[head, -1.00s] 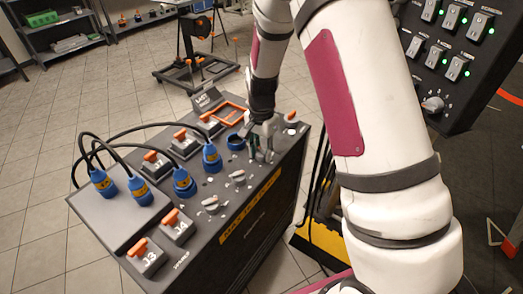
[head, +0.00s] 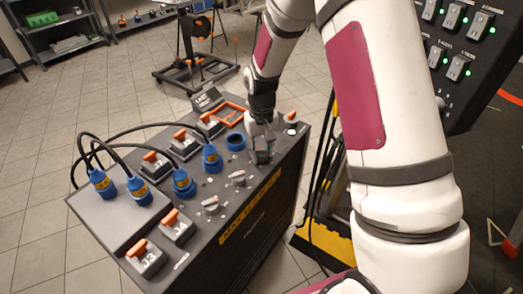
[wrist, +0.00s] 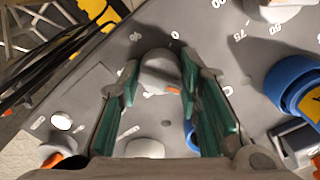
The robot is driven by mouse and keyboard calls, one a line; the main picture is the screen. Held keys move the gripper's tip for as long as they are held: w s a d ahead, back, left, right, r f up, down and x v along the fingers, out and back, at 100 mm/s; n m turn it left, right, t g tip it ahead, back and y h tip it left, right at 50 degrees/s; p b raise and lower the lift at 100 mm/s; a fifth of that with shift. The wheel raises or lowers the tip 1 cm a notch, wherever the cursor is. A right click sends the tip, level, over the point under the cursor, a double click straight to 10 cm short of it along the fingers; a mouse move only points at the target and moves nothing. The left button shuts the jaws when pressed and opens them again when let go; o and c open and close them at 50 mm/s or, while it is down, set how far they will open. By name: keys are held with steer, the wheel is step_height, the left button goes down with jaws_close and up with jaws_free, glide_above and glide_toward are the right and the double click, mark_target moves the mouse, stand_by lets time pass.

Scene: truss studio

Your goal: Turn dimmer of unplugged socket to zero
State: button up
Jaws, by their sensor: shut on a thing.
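My gripper (head: 262,153) is low over the control box at the far right end of the row of dimmers. In the wrist view its two green-padded fingers (wrist: 158,78) are shut on a grey dimmer knob (wrist: 157,66), one finger on each side. An orange mark shows on the knob. A printed "0" is on the panel just beyond the knob. In the head view the fingers hide this knob. The unplugged blue socket (head: 236,141) is open, just left of my gripper. A blue ring also shows at right in the wrist view (wrist: 292,84).
Two other grey dimmers (head: 238,179) (head: 211,205) sit along the box. Blue plugs with black cables (head: 102,183) fill other sockets. Orange-handled switches (head: 172,226) line the panel. A black switch panel with green lights (head: 460,60) stands at right.

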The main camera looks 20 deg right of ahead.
steer(key=n, duration=0.4)
steer(key=shift+n, duration=0.3)
steer(key=n+p, duration=0.1)
steer(key=n, duration=0.3)
steer(key=shift+n, duration=0.3)
steer(key=n+p, duration=0.1)
steer(key=n, duration=0.3)
steer(key=shift+n+p, duration=0.45)
steer(key=shift+n, duration=1.85)
steer(key=o, duration=1.1)
steer(key=shift+o, duration=0.2)
